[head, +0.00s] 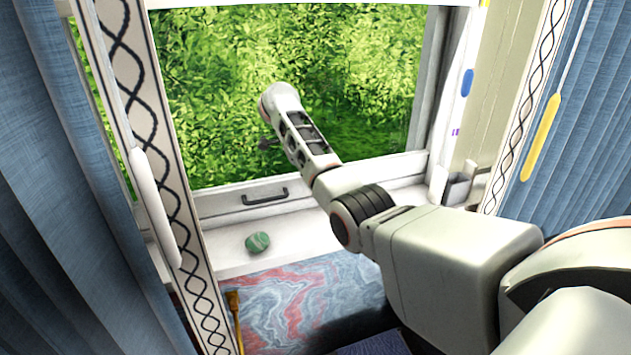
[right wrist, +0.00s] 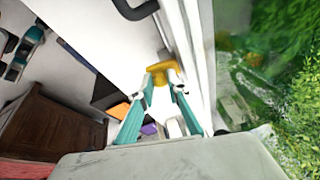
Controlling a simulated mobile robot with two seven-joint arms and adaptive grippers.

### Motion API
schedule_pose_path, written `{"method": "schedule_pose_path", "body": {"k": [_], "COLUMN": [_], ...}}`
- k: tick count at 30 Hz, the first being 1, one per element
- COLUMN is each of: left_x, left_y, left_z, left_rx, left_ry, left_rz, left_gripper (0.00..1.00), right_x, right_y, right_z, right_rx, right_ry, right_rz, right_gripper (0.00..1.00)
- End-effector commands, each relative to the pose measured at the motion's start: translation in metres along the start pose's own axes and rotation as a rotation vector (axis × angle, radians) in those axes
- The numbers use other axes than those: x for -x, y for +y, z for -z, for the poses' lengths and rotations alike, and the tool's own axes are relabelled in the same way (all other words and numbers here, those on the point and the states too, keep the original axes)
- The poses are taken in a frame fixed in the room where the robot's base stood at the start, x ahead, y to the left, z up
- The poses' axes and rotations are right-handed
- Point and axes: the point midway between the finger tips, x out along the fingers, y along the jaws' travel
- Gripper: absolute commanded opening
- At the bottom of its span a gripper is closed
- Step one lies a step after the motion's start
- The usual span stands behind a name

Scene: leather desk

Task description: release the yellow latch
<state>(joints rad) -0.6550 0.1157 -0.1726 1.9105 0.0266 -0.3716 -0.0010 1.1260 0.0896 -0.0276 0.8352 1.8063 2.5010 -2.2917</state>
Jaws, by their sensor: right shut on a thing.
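The yellow latch (right wrist: 160,67) shows in the right wrist view at the white window frame, right at the tips of my right gripper (right wrist: 163,80). The teal fingers converge and are shut on it. In the head view my right arm reaches up across the window, and its far end hides the fingers; I cannot make out the held latch there. My left gripper is in neither view.
The window sash (head: 230,203) has a dark pull handle (head: 264,196). A green striped stone (head: 258,242) lies on the sill. A marbled surface (head: 300,300) lies below. Blue curtains (head: 60,200) hang at both sides; a yellow pull (head: 540,138) hangs at right.

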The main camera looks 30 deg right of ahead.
Motion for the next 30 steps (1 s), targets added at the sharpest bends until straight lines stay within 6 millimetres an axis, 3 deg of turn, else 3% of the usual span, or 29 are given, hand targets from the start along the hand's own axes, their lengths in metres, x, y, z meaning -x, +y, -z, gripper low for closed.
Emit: {"method": "schedule_pose_path", "body": {"k": [22, 23, 24, 30], "left_x": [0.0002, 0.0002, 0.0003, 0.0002], "left_y": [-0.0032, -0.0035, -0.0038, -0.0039], "left_z": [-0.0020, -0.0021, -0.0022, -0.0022], "left_rx": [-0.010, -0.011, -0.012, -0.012], "left_ry": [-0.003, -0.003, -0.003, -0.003], "left_rz": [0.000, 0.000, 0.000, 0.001], "left_gripper": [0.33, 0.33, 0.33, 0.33], "right_x": [0.0002, 0.0002, 0.0002, 0.0005], "right_y": [-0.0023, -0.0024, -0.0023, -0.0022], "right_z": [0.0017, 0.0017, 0.0017, 0.0010], "right_rx": [0.014, 0.014, 0.014, 0.014], "right_ry": [0.013, 0.013, 0.013, 0.011], "right_rz": [-0.037, -0.037, -0.037, -0.037], "right_gripper": [0.00, 0.21, 0.31, 0.32]}}
